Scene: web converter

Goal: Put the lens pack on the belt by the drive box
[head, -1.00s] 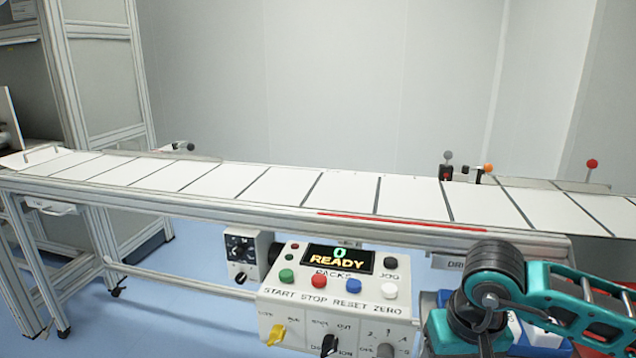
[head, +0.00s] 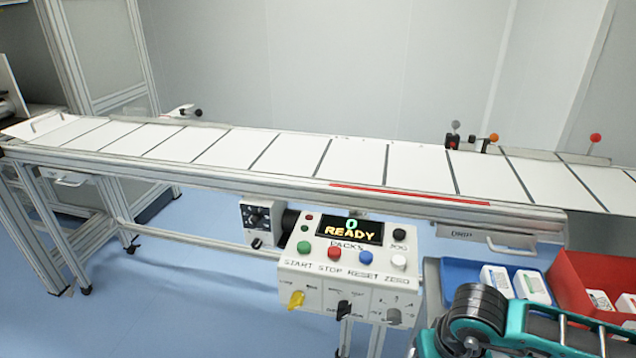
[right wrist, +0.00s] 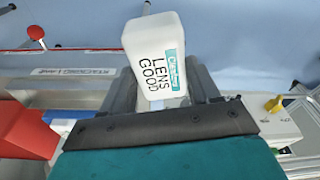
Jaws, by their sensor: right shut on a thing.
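A white lens pack (right wrist: 148,40) with "LENS GOOD" and a teal patch on its label shows in the right wrist view. My right gripper (right wrist: 163,88) is shut on it, one dark finger on each side. In the head view only my right arm shows at the lower right; its fingers and the held pack are out of frame. The white belt (head: 290,157), with dark cross lines, runs across the head view and looks empty. A small box with a dark face (head: 258,222) hangs under the belt's front rail; I cannot tell if it is the drive box. My left gripper is not in view.
A control panel (head: 345,265) reading "0 READY" stands in front of the belt. A blue bin (head: 455,272) and a red bin (head: 572,285), both holding white packs, stand at the lower right. Knobbed levers (head: 472,141) rise at the belt's far edge.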

